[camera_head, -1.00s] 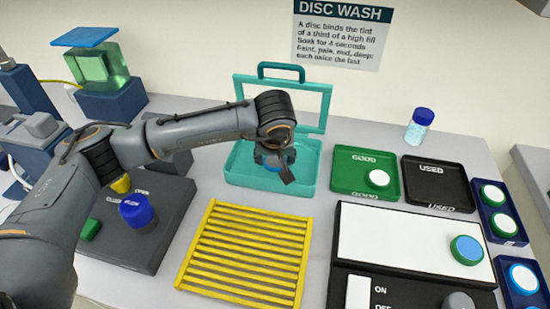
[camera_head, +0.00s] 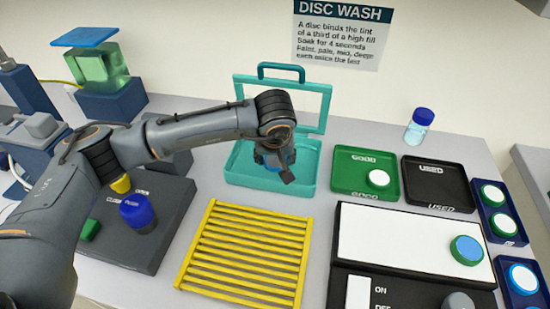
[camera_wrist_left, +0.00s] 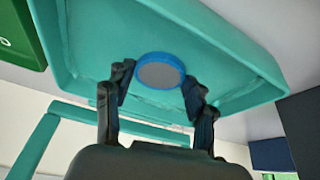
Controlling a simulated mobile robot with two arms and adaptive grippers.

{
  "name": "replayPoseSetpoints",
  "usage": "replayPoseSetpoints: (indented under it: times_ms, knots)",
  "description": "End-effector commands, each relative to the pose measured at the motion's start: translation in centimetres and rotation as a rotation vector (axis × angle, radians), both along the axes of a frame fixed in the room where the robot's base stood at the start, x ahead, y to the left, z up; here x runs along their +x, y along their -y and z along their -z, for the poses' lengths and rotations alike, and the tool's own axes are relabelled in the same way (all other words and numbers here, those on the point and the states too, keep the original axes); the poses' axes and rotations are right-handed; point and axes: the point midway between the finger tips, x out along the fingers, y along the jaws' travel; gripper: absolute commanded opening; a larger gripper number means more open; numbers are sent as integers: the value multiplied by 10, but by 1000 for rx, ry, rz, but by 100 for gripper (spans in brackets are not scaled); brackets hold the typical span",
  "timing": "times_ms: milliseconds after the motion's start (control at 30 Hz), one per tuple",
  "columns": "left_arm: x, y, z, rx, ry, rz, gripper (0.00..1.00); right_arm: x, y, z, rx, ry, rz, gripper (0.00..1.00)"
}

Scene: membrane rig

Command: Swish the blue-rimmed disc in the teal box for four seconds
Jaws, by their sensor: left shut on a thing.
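The teal box (camera_head: 240,178) stands at the back middle of the table with its lid frame (camera_head: 328,100) raised behind it. My left gripper (camera_head: 274,168) reaches down into the box. In the left wrist view, its two fingers (camera_wrist_left: 159,82) are shut on the blue-rimmed disc (camera_wrist_left: 160,72), one finger at each side. The disc has a grey face and shows against the teal box floor (camera_wrist_left: 100,50). In the head view, the gripper mostly hides the disc. I cannot tell how deep any liquid is. My right gripper is not in view.
A yellow slatted rack (camera_head: 245,250) lies in front of the box. Right of the box are a green GOOD tray (camera_head: 350,182) holding a white disc (camera_head: 379,178) and a black USED tray (camera_head: 430,175). A green-rimmed blue disc (camera_head: 467,250) lies on a white panel (camera_head: 395,240).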

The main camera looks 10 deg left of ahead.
Motion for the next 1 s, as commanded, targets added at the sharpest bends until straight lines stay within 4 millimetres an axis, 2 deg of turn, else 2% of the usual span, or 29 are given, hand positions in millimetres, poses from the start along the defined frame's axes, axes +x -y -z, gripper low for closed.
replayPoseSetpoints:
  times_ms: [600,733,1000]
  knots:
    - [1,0,-75,0,3,-1,27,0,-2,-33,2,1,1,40]
    - [0,0,-83,0,1,0,27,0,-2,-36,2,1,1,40]
    - [0,0,-84,0,1,0,27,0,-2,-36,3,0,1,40]
